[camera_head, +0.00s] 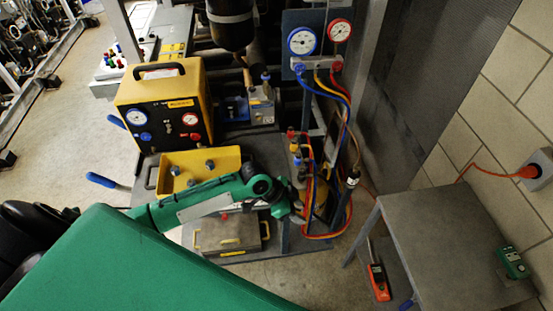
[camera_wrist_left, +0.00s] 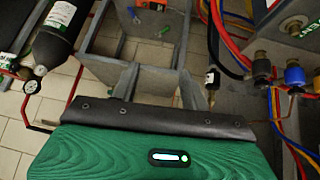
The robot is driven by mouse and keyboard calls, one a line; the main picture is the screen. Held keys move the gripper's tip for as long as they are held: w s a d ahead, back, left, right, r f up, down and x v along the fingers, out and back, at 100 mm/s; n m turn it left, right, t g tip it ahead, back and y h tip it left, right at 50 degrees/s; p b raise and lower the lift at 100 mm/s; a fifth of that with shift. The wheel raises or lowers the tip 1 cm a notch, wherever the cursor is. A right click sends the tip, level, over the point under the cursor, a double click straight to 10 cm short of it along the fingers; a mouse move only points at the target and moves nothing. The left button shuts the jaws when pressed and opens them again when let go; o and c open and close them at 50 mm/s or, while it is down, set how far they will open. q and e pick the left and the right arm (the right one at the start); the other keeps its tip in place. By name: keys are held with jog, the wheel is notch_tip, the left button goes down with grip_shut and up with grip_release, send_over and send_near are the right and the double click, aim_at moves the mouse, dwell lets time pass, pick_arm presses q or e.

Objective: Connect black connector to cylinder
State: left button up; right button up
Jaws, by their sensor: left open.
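The black connector (camera_head: 352,179), with a pale label, hangs at a hose end right of the gauge stand. It also shows in the left wrist view (camera_wrist_left: 212,77), close to one of my finger tips. In the left wrist view a dark cylinder (camera_wrist_left: 64,28) with a small gauge lies at upper left. A dark cylinder (camera_head: 231,22) also stands at the top of the head view; I cannot tell which cylinder is meant. My left gripper (camera_wrist_left: 168,82) is open with nothing between its fingers. In the head view its fingers are mostly hidden by the wrist and hoses. My right gripper is not in view.
Red, yellow and blue hoses (camera_head: 335,222) hang around the gauge stand (camera_head: 318,62). A yellow machine (camera_head: 165,98) and yellow tray (camera_head: 172,185) stand left. A grey table (camera_head: 440,240) stands right, with an orange tool (camera_head: 378,282) beside it. Floor between them is partly clear.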

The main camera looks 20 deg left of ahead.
pick_arm(q)
jog(key=t, duration=0.1)
send_near(299, 174)
jog(key=s+a+r, duration=0.1)
jog(key=r, duration=0.1)
jog(key=shift+n, duration=0.3)
jog(key=b+x, duration=0.2)
jog(key=x, duration=0.1)
jog(key=b+x, duration=0.2)
jog(key=x, duration=0.2)
jog(key=b+x, duration=0.2)
jog(key=x, duration=0.2)
jog(key=shift+a+f+b, duration=0.15)
jog(key=shift+a+b, duration=0.15)
jog(key=shift+b, duration=0.1)
jog(key=shift+w+d+f+b, duration=0.25)
jog(key=shift+d+f+b, duration=0.1)
jog(key=shift+d+b, duration=0.05)
jog(key=c, duration=0.9)
